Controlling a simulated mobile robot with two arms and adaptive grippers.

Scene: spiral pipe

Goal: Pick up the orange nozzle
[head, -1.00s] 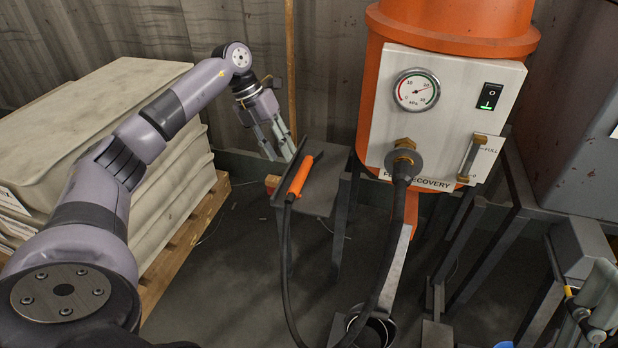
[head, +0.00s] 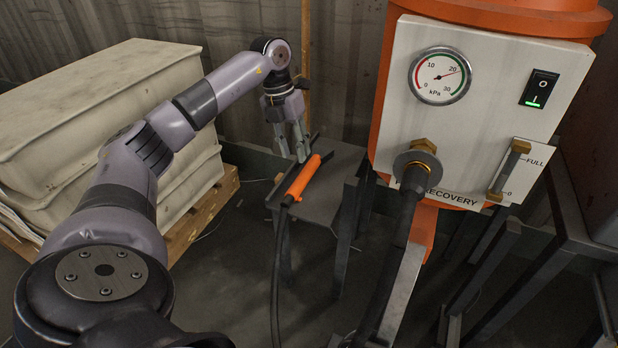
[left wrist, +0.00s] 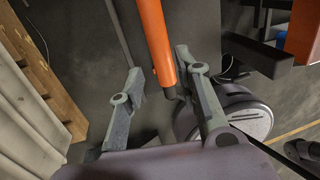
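The orange nozzle (head: 303,179) lies slantwise on a small dark metal stand (head: 335,200), its black hose running down from its near end. In the left wrist view, the nozzle (left wrist: 154,40) shows at the top centre, between the lines of my two fingers. My left gripper (head: 294,158) is open and empty, with its fingers pointing down just behind the far end of the nozzle. I cannot tell whether a fingertip touches the stand. My right gripper is not in view.
An orange recovery tank with a white gauge panel (head: 470,75) stands close on the right. Stacked pale sacks (head: 110,100) on a wooden pallet (head: 205,210) stand on the left. A corrugated wall and a thin wooden pole (head: 305,55) are behind the stand.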

